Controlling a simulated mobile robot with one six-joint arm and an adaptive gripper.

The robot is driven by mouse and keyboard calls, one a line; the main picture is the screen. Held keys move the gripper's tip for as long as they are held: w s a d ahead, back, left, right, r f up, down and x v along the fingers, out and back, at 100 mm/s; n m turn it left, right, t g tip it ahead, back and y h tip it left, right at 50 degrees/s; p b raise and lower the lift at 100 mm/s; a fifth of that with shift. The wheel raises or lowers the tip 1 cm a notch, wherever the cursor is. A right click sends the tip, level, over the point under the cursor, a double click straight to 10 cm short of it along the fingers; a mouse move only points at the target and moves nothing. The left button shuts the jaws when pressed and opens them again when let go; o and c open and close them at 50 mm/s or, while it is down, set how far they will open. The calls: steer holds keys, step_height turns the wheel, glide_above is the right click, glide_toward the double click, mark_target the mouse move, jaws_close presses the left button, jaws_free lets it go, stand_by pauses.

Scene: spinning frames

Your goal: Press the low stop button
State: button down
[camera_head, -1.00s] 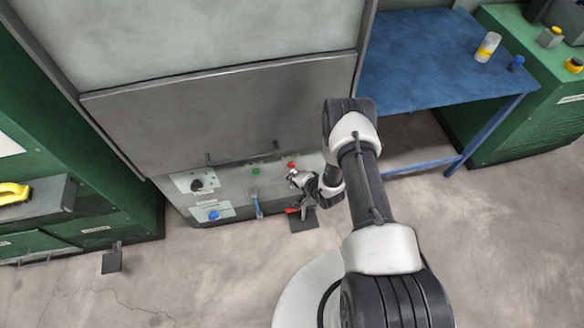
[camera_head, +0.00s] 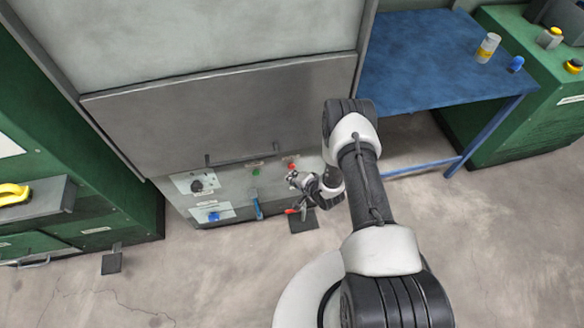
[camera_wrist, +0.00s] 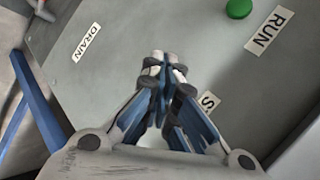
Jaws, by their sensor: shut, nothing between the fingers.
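A red button (camera_head: 292,166) sits on the lower grey panel (camera_head: 232,182), right of a green button (camera_head: 256,171). My gripper (camera_head: 291,177) is close below the red button in the head view; whether they touch cannot be told. In the wrist view my gripper (camera_wrist: 163,60) is shut and empty, its fingertips over the grey panel face. A label starting with "S" (camera_wrist: 208,101) is partly hidden behind the fingers. The red button does not show in the wrist view. The green button (camera_wrist: 238,8) is at the top, beside a RUN label (camera_wrist: 270,33).
A DRAIN label (camera_wrist: 86,42) is left of my fingers. The panel also has a black knob (camera_head: 196,186), a blue knob (camera_head: 213,216) and a blue handle (camera_head: 257,204). A red-tipped lever (camera_head: 292,211) is below my gripper. A blue table (camera_head: 430,60) stands right.

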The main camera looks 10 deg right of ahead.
steer(key=shift+w, duration=0.15)
steer(key=shift+w+b, duration=0.3)
steer(key=shift+w+b, duration=0.4)
steer(key=shift+w, duration=0.2)
stand_by(0.9)
steer(key=shift+s+p, duration=0.4)
steer(key=shift+s, duration=0.6)
steer(key=s+p, duration=0.2)
steer(key=s, duration=0.3)
steer(key=shift+s, duration=0.1)
stand_by(0.9)
